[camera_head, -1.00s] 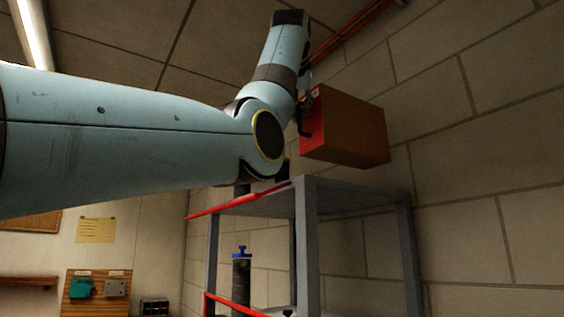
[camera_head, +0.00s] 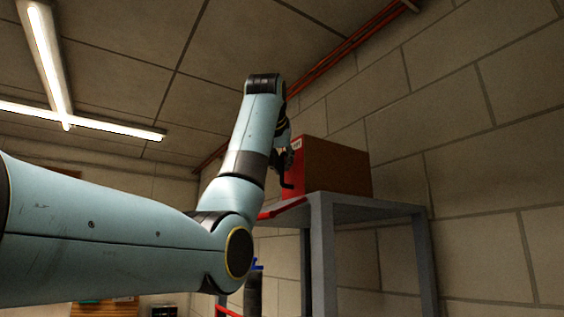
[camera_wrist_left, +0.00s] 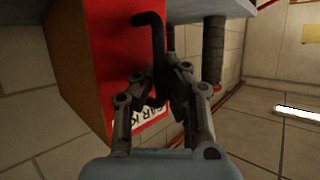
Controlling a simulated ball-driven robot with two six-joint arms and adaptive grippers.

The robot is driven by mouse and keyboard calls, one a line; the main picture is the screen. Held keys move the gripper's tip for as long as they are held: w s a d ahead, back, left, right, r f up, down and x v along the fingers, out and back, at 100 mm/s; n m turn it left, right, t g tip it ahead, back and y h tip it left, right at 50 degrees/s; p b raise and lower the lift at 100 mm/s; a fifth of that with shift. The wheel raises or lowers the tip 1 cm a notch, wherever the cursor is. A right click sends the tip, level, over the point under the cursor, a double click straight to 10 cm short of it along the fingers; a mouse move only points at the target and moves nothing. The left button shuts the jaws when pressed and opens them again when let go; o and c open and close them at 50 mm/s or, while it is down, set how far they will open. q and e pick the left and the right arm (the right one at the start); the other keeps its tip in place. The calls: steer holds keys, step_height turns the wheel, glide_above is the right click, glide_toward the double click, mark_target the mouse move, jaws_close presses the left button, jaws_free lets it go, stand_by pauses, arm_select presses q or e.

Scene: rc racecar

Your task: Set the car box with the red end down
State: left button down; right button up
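The car box (camera_head: 340,168) is brown with a red end (camera_head: 299,172) on its left side. It lies lengthwise at the top of the grey shelf unit, the red end facing sideways towards my gripper. Its underside appears at the shelf top; I cannot tell whether it rests fully. In the left wrist view the red end (camera_wrist_left: 100,55) fills the left, with a white lettered label (camera_wrist_left: 150,118). My left gripper (camera_head: 286,165) is at the red end, its fingers (camera_wrist_left: 168,80) drawn together around a dark hook-shaped piece (camera_wrist_left: 152,40). My right gripper is not in view.
The grey shelf (camera_head: 322,255) has a red front rail (camera_head: 282,208). A dark cylinder with a blue top (camera_head: 255,266) stands beneath the top board. A block wall (camera_head: 480,150) is close behind the box. Red pipes (camera_head: 345,48) run above.

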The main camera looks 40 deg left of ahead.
arm_select(q)
steer(key=c, duration=1.5)
jaws_free()
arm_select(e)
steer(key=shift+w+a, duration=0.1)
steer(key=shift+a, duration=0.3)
